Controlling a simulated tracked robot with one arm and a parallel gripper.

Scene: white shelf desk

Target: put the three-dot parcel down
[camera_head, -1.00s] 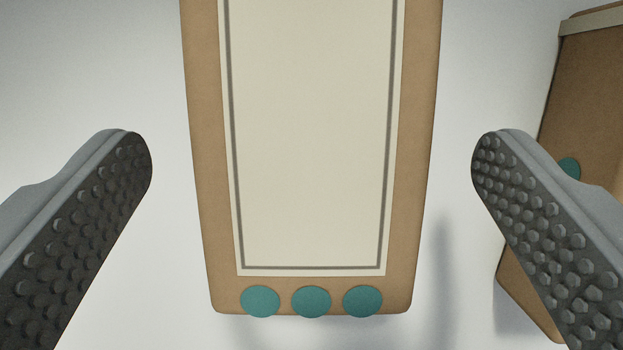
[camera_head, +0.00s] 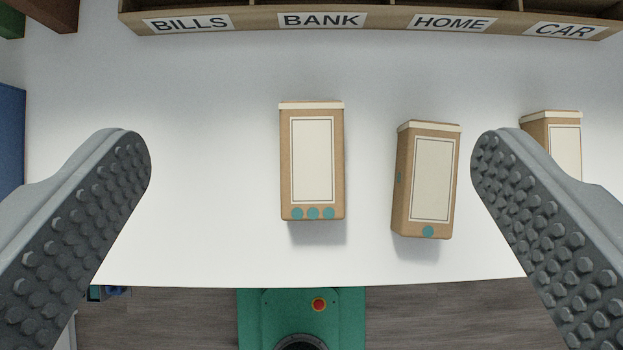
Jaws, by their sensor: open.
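The three-dot parcel (camera_head: 312,165) is a brown box with a cream label panel and three teal dots in a row along its near edge. It rests on the white desk (camera_head: 180,220), left of the other parcels. My gripper (camera_head: 311,160) is open, its two ridged dark pads wide apart at the left and right of the picture. Nothing is between the pads at their own height. The parcel shows well below them, small and apart from both.
A one-dot parcel (camera_head: 428,180) stands to the right, and another parcel (camera_head: 551,140) is partly hidden behind the right finger. A sorter labelled BILLS, BANK, HOME, CAR (camera_head: 320,22) lines the far edge. A blue object (camera_head: 10,135) is at left. The desk left of the parcels is clear.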

